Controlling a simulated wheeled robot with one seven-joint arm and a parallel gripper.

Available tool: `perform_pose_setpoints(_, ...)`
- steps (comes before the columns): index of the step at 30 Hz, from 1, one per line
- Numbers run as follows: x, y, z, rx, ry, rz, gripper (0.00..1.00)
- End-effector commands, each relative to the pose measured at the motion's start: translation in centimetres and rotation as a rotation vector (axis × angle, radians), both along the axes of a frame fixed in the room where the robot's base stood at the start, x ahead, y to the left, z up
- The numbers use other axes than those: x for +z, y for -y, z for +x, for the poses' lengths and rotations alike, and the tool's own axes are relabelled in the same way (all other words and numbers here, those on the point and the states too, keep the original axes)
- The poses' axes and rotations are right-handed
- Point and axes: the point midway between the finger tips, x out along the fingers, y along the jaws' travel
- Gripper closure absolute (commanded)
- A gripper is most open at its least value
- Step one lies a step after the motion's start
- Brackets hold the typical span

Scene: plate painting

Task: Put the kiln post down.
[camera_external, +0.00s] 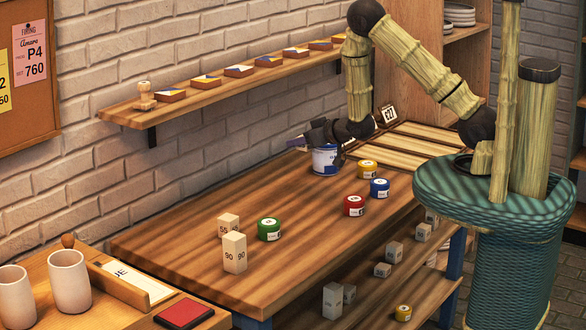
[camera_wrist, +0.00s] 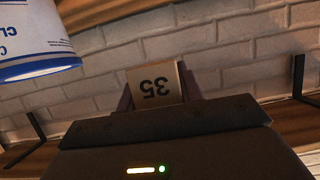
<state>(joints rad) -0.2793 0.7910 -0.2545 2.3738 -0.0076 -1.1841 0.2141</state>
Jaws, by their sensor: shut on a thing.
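My gripper (camera_external: 300,142) is above the back of the wooden table, near the brick wall and beside a white and blue can (camera_external: 325,160). In the wrist view its fingers are shut on a pale kiln post (camera_wrist: 155,86) marked 35, which appears upside down there. The held post is too hidden to make out in the external view.
The wooden table (camera_external: 180,240) has bare room left and front. A green jar (camera_external: 269,229), red jar (camera_external: 354,205), blue jar (camera_external: 379,188) and yellow jar (camera_external: 367,169) stand on it. A wall shelf (camera_external: 220,91) holds tiles. Grey blocks (camera_external: 333,300) sit on the lower shelf.

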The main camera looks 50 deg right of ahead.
Motion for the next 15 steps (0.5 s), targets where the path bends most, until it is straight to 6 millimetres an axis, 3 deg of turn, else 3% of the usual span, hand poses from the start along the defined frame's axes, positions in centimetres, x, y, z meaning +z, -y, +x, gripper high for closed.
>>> perform_pose_setpoints(3,-0.3,-4.0,-0.8,0.017,-0.001,0.004,0.92)
perform_pose_setpoints(15,-1.1,-14.7,-5.8,0.044,-0.006,0.008,0.92)
